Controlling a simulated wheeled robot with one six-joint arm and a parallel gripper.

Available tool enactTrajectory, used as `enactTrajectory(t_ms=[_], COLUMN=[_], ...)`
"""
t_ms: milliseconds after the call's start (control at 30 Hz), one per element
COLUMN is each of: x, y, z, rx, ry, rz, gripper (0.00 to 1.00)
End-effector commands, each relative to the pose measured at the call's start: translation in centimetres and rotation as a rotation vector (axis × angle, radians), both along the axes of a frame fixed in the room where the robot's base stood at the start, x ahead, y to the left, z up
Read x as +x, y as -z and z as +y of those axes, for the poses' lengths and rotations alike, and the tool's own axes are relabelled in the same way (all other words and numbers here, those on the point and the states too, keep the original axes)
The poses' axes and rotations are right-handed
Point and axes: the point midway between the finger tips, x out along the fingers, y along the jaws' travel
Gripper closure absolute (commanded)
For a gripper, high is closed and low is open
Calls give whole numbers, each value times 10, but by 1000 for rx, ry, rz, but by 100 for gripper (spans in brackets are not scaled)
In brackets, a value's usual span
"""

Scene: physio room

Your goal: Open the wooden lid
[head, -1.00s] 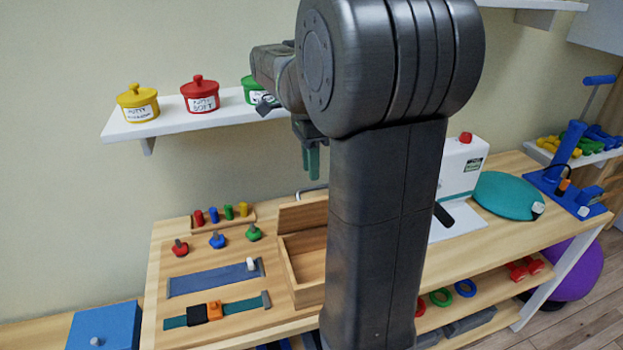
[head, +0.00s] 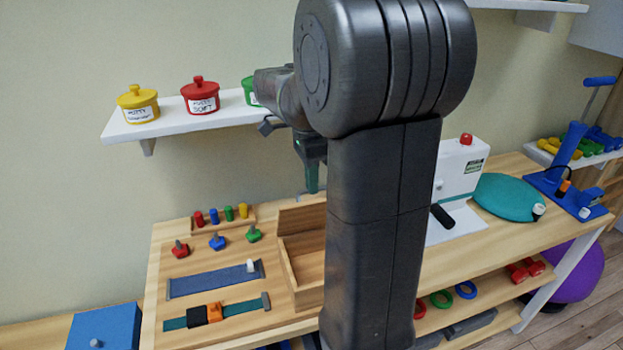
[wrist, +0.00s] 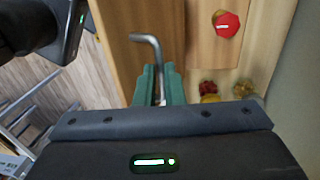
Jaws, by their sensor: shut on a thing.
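A light wooden box (head: 290,268) stands on the wooden table, its inside partly in view. A wooden panel (head: 300,217), which looks like its lid, shows along the back of the box. My arm column hides the right part of both. My gripper (head: 312,186) is low, near the panel's top edge. A thin grey bent rod shows just by its tips. In the wrist view the green fingers (wrist: 159,88) are closed around this bent grey rod (wrist: 146,39), whose hooked end sticks out past them. I cannot tell whether the rod is joined to the panel.
Left of the box are colored knobs (head: 217,241), a peg rack (head: 240,222), a blue-grey strip (head: 215,279) and a buckled strap (head: 230,308). A shelf (head: 175,122) with lidded pots hangs above. A white device (head: 455,185) stands to the right.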

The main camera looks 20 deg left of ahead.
Motion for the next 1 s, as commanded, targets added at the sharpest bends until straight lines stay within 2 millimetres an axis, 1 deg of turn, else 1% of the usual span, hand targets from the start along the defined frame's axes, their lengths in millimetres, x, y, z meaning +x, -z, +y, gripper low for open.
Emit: enactTrajectory(t_ms=[167,333,633,1000], x=[4,13,32,34], y=[-5,-7,-1,2], z=[3,10,24,25], rx=[-16,-53,-75,-74], ry=[0,0,0,0], rz=[20,70,100,100], gripper=[100,100,100,100])
